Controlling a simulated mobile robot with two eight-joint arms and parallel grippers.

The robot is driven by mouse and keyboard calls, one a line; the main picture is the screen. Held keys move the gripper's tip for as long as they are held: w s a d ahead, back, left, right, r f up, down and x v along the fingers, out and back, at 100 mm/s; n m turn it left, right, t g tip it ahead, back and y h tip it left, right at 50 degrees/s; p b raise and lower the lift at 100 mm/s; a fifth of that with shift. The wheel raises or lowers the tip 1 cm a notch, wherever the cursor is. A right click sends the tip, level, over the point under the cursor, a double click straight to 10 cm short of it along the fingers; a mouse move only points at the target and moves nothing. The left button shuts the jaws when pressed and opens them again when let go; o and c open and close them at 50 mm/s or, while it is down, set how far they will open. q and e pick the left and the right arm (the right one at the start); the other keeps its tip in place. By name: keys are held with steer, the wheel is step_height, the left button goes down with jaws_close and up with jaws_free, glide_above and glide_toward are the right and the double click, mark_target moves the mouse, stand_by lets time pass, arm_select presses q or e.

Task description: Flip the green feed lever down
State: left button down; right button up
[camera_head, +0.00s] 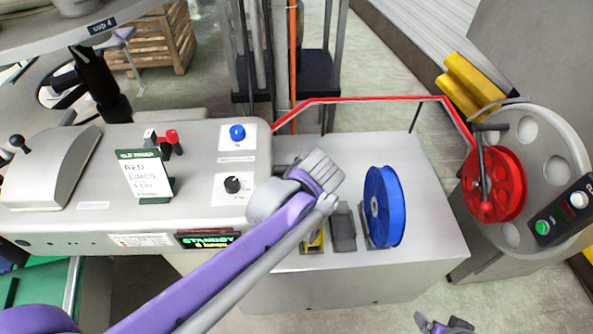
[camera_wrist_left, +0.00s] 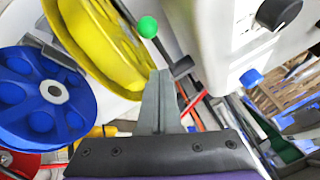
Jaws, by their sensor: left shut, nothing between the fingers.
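The green feed lever shows in the left wrist view as a green ball knob (camera_wrist_left: 147,27) on a thin dark shaft, which runs to a dark pivot by the white machine panel. In the head view the lever is hidden behind my left arm and gripper (camera_head: 320,170). In the left wrist view my left gripper (camera_wrist_left: 160,76) is shut and empty, its tips close to the lever's shaft and below the knob in the picture. I cannot tell whether they touch. A purple and dark part of my right gripper (camera_head: 444,326) shows at the bottom edge of the head view.
A yellow spool (camera_wrist_left: 100,40) and a blue spool (camera_wrist_left: 45,95) stand beside the fingers. The blue spool (camera_head: 384,207) is on the grey cabinet (camera_head: 430,245). The machine panel has a blue knob (camera_head: 237,132) and a black knob (camera_head: 232,184). A red crank wheel (camera_head: 505,180) is at right.

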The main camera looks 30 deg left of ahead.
arm_select(q)
steer(key=v, duration=0.8)
steer(key=shift+s+r+p, duration=0.2)
steer(key=shift+r+p, duration=0.05)
steer(key=shift+p, duration=0.1)
steer(key=shift+d, duration=0.1)
steer(key=s+d+f+m+t+h, duration=0.1)
steer(key=s+f+h, duration=0.3)
steer(key=s+f, duration=0.7)
steer(key=shift+d, duration=0.15)
